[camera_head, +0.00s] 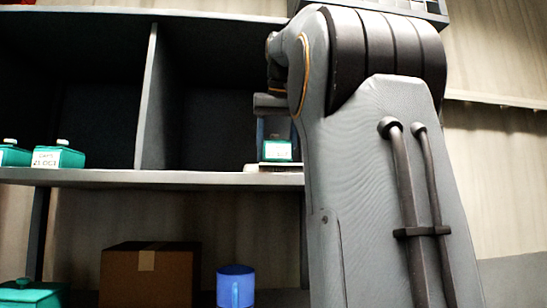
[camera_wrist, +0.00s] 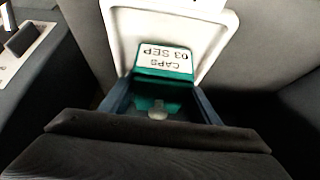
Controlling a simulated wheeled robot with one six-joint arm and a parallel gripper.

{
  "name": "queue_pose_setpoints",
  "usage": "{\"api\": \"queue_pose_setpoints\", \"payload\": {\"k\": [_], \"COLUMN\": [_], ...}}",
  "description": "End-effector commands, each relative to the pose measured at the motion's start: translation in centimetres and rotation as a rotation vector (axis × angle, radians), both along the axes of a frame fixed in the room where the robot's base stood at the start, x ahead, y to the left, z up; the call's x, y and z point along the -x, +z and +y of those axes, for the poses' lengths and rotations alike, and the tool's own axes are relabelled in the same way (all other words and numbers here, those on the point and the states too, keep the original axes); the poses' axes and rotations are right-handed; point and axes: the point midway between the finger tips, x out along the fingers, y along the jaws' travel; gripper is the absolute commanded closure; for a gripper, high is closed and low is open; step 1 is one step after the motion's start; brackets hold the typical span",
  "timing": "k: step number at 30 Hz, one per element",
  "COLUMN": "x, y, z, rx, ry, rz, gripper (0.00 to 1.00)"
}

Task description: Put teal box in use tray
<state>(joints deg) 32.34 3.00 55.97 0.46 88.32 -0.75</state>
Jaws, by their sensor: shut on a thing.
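A teal box (camera_wrist: 165,62) with a white label, reading upside down "CAPS 03 SEP", is between the fingers of my gripper (camera_wrist: 161,88) in the wrist view. My gripper is shut on it. The box also shows in the head view (camera_head: 278,150), at the right end of the shelf compartment, partly behind my arm. A white tray (camera_wrist: 122,30) lies around and beyond the box in the wrist view; its pale edge shows just under the box in the head view (camera_head: 264,168). I cannot tell whether the box touches the tray floor.
Another teal box (camera_head: 58,155), labelled "CAPS 25 OCT", stands on the shelf (camera_head: 120,177) at left, with one more beside it (camera_head: 12,155). A grey divider (camera_head: 147,100) splits the shelf.

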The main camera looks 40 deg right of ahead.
Motion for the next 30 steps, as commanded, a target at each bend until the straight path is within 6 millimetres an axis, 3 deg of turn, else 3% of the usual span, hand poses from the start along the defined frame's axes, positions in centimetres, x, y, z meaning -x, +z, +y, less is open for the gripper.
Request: {"api": "queue_pose_setpoints", "payload": {"k": [9, 22, 23, 24, 26, 30], "x": [0.1, 0.1, 0.1, 0.1, 0.1, 0.1], "y": [-2.9, -3.5, -3.4, -3.4, -3.4, -3.4], "z": [0.1, 0.1, 0.1, 0.1, 0.1, 0.1], "rx": [0.001, 0.001, 0.000, 0.000, 0.000, 0.000], "ry": [0.001, 0.000, 0.000, 0.000, 0.000, 0.000], "rz": [-0.001, -0.001, 0.000, 0.000, 0.000, 0.000], "gripper": [0.68, 0.68, 0.39, 0.32, 0.25, 0.25]}}
